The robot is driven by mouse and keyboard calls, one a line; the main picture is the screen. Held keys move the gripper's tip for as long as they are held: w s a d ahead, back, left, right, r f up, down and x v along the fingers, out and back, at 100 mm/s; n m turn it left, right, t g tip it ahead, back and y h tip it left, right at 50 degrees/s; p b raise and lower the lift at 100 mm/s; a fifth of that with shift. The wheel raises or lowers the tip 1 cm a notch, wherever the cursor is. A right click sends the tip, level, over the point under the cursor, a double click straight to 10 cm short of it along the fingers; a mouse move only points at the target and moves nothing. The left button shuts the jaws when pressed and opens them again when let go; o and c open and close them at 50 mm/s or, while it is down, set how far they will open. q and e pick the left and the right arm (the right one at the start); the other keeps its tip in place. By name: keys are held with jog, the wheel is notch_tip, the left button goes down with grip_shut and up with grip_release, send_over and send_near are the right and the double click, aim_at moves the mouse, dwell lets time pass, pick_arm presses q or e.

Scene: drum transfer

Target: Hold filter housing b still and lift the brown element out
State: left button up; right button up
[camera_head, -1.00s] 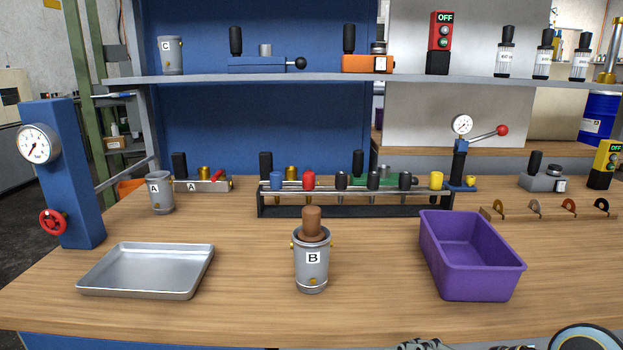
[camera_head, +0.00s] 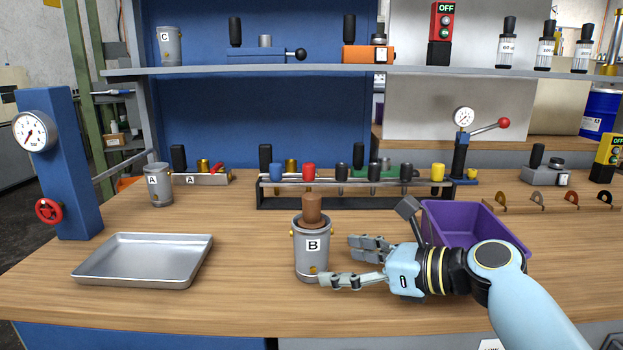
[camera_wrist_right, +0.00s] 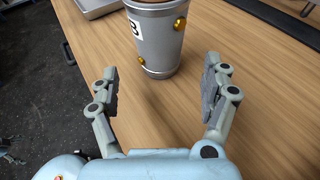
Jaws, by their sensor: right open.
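Filter housing B (camera_head: 311,262) is a grey metal cup labelled B that stands upright on the wooden bench. The brown element (camera_head: 312,209) sits in it, its top knob sticking up above the rim. My right gripper (camera_head: 338,261) is open and empty just to the right of the housing, low over the bench. In the right wrist view the housing (camera_wrist_right: 156,45) stands ahead, beyond the open fingers (camera_wrist_right: 162,84); its top and most of the element are cut off there. My left gripper is not in view.
A metal tray (camera_head: 143,280) lies to the left. A purple bin (camera_head: 462,211) stands to the right, partly hidden behind my right arm. Housing A (camera_head: 158,184) and a black rack (camera_head: 352,203) stand further back. Bare bench lies between tray and housing.

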aim_at(325, 261)
jog(key=b+x, duration=0.1)
jog(key=x, duration=0.3)
jog(key=shift+f, duration=0.1)
jog(key=shift+x, duration=1.05)
jog(key=c, duration=1.2)
